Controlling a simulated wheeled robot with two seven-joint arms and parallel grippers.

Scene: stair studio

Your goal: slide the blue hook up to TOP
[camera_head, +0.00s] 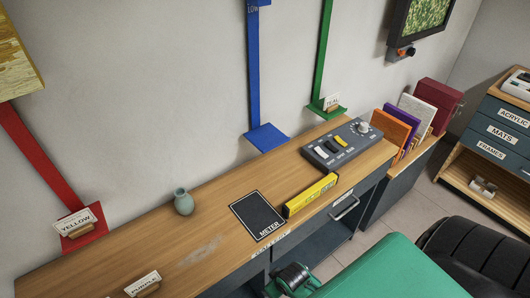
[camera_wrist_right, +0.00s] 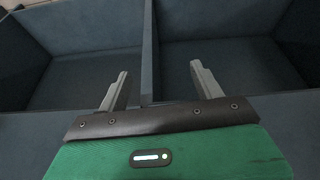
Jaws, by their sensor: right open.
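A blue rail (camera_head: 253,70) runs up the wall in the head view, with a label reading LOW near the top edge of the picture. A flat blue ledge (camera_head: 266,137) juts out at the rail's foot, just behind the desk. A small blue piece (camera_head: 259,2) is cut off at the top edge; I cannot tell whether it is the hook. No TOP mark is in view. My right gripper (camera_wrist_right: 158,86) is open and empty in the right wrist view, facing dark blue-grey compartments, well away from the rail.
The wooden desk (camera_head: 110,252) holds a small vase (camera_head: 184,202), a black METER mat (camera_head: 258,216), a yellow level (camera_head: 311,195) and a grey switch box (camera_head: 342,143). A red rail (camera_head: 38,155) and a green rail (camera_head: 323,50) flank the blue one. A divider (camera_wrist_right: 150,55) separates the compartments.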

